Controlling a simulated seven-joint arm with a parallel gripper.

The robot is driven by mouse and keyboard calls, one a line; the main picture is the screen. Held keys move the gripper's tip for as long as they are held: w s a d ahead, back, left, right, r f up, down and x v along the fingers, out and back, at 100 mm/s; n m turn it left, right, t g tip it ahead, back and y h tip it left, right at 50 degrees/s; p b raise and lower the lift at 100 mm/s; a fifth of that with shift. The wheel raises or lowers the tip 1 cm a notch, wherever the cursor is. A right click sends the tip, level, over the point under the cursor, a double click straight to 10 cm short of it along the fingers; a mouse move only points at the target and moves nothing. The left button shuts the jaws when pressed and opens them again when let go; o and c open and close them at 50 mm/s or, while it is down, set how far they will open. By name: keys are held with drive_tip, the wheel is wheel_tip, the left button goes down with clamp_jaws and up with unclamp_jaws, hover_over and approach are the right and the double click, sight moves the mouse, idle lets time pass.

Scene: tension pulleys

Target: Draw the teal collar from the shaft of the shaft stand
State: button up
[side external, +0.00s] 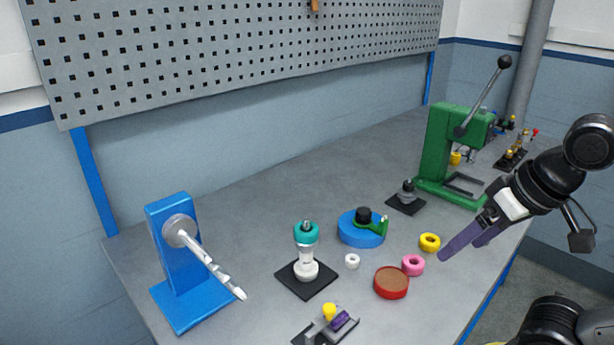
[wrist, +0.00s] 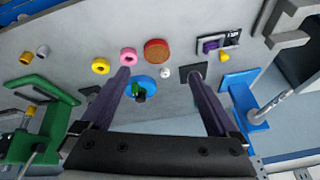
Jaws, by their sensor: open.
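The teal collar (side external: 306,233) sits around the top of the upright shaft of the shaft stand (side external: 307,270), above white parts, with a dark shaft tip showing above it. The stand has a square black base, part of which shows in the wrist view (wrist: 185,72); the collar is hidden there, apparently behind the right finger. My gripper (side external: 460,250) is open and empty, with two long purple fingers. It is above the right side of the bench, well to the right of the collar. In the wrist view its fingers (wrist: 160,76) are spread wide.
A blue disc (side external: 352,236) with black and green parts stands right of the collar. White, pink (side external: 413,265) and yellow (side external: 429,242) rings and a red-brown disc (side external: 391,285) lie between. A blue stand with a spiral rod (side external: 172,250) is left; a green press (side external: 440,150) is behind.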

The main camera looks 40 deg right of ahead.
drive_tip(key=w+a+r+m+g, duration=0.2)
drive_tip(key=w+r+m, duration=0.8)
drive_tip(key=w+r, duration=0.3)
drive_tip(key=m+g, duration=0.1)
drive_tip(key=g, duration=0.2)
hover_over(307, 222)
wheel_tip(307, 222, down, 6)
drive_tip(key=f, duration=1.3)
drive_tip(key=shift+w+d+f, duration=0.25)
drive_tip(key=shift+w+d, duration=0.05)
drive_tip(key=shift+c, duration=0.2)
drive_tip(key=c, duration=1.4)
drive_tip(key=shift+r, duration=0.15)
